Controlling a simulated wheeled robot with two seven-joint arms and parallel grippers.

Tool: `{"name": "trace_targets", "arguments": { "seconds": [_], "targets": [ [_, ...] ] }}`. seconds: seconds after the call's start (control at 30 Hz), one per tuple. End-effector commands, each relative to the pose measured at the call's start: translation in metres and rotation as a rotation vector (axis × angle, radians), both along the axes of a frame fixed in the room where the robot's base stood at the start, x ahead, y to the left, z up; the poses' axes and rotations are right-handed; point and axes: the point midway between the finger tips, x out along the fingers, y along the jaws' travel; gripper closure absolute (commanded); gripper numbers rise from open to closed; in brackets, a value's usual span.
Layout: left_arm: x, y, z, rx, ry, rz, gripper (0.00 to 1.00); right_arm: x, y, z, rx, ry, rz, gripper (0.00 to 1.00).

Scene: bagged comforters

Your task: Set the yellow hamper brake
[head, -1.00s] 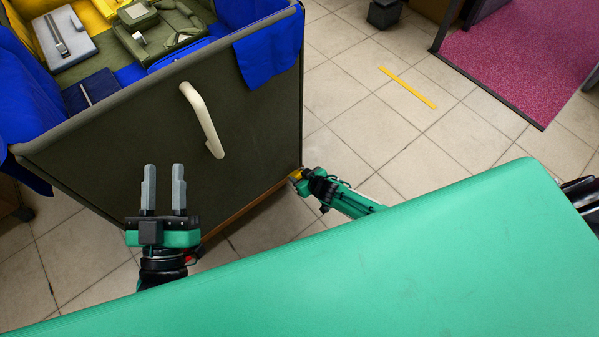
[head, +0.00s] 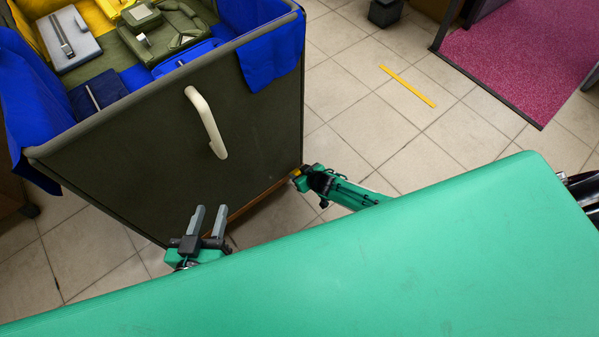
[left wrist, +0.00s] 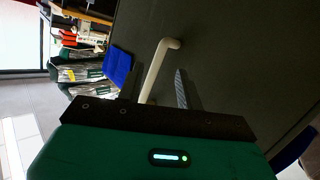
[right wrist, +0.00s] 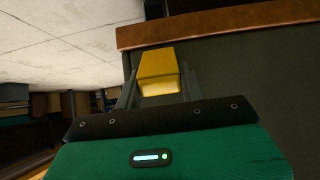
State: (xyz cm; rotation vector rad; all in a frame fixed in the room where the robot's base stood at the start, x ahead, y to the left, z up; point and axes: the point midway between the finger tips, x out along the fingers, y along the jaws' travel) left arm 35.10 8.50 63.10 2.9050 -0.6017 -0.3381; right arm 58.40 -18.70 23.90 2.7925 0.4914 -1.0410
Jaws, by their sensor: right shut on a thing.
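The dark green hamper (head: 150,150) stands at the left in the head view, with a cream handle (head: 206,122) on its near wall. The yellow brake piece (right wrist: 158,72) is at the hamper's lower corner; in the head view it is a small yellow spot (head: 296,173). My right gripper (right wrist: 157,90) is shut on it, one finger on each side. My left gripper (head: 210,220) is open and empty in front of the wall, below the handle. In the left wrist view the handle (left wrist: 158,68) shows beyond its parted fingers (left wrist: 158,85).
Blue lining (head: 270,50) hangs over the hamper's rim. Bagged items (head: 165,30) lie inside. A yellow floor strip (head: 407,86) and a magenta mat (head: 510,55) are at the right. Tiled floor between is clear.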

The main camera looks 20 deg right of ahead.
Motion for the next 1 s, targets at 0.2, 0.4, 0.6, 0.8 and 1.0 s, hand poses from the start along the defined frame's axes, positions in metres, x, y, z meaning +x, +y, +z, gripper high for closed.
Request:
{"name": "trace_targets", "arguments": {
  "seconds": [0.2, 0.4, 0.6, 0.8, 1.0],
  "targets": [
    [0.0, 0.0, 0.0, 0.0, 0.0, 0.0, 0.64, 0.0, -0.001, 0.0, -0.002, 0.0, -0.002, 0.56],
    [0.0, 0.0, 0.0, 0.0, 0.0, 0.001, 0.64, 0.0, -0.001, 0.0, -0.001, 0.0, -0.001, 0.38],
    [0.0, 0.0, 0.0, 0.0, 0.0, 0.001, 0.64, 0.0, 0.0, 0.001, -0.001, 0.0, -0.001, 0.38],
    [-0.002, 0.003, -0.003, 0.032, 0.06, -0.005, 0.64, -0.007, -0.003, 0.007, 0.0, 0.0, 0.0, 0.38],
    [-0.009, 0.012, -0.015, 0.099, 0.195, -0.015, 0.64, -0.02, -0.008, 0.02, -0.001, 0.001, -0.001, 0.38]
  ]
}}
